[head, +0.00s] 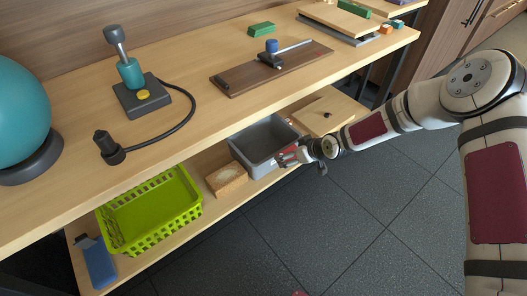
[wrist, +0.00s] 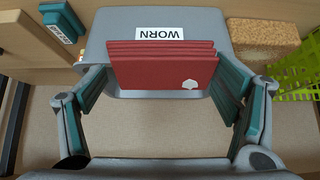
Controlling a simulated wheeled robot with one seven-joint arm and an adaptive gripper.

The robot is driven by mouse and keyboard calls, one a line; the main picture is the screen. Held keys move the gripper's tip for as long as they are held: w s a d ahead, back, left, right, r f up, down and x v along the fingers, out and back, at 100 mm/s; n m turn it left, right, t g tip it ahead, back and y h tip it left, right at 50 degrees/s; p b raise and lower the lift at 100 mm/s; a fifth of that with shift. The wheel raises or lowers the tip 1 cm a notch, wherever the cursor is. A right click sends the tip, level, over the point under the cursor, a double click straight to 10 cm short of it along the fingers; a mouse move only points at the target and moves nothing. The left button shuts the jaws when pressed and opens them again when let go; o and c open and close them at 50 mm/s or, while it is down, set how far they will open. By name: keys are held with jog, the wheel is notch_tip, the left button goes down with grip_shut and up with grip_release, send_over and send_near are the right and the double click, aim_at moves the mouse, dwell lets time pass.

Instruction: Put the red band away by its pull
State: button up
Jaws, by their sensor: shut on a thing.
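The red band (wrist: 162,66) is a folded stack of several layers with a small white mark near its lower right corner in the wrist view. My gripper (wrist: 162,78) is shut on it, with a teal-padded finger at each side. In the head view my gripper (head: 287,157) is at the near right side of a grey bin (head: 262,133) on the lower shelf, with a bit of red between the fingers. A white label reading WORN (wrist: 159,33) shows on grey just beyond the band in the wrist view. I cannot tell a separate pull.
A cork-like block (head: 227,179) and a green basket (head: 150,210) stand left of the bin on the lower shelf. A wooden box (head: 330,112) stands to its right. The upper bench (head: 205,70) overhangs at the back. The floor in front is clear.

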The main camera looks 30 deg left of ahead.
jog(key=w+a+b, duration=0.4)
jog(key=w+a, duration=0.1)
jog(key=a, duration=0.6)
jog(key=a+f+b, duration=0.1)
jog(key=f, duration=0.1)
jog(key=a+f, duration=0.1)
jog(key=f, duration=0.2)
jog(key=f+b, duration=0.1)
jog(key=f, duration=0.1)
jog(key=shift+w+a+f+b, duration=0.3)
jog(key=shift+w+a+f, duration=0.05)
jog(key=shift+a, duration=0.05)
jog(key=f+b, duration=0.1)
jog(key=f, duration=0.1)
jog(key=a+f, duration=0.1)
jog(key=shift+w+f+b, duration=0.15)
jog(key=shift+f+b, duration=0.25)
jog(key=shift+w+a+r+h, duration=0.1)
jog(key=shift+a+r+h, duration=0.05)
jog(key=shift+r+h, duration=0.15)
jog(key=shift+r+g+h+b, duration=0.15)
jog(key=shift+g+h+b, duration=0.15)
jog(key=shift+b, duration=0.1)
jog(key=shift+a+g+h+b, duration=0.1)
jog(key=shift+g+h+b, duration=0.2)
jog(key=shift+h+b, duration=0.7)
jog(key=shift+f+b, duration=0.45)
jog(key=shift+f, duration=0.3)
jog(key=shift+f, duration=0.1)
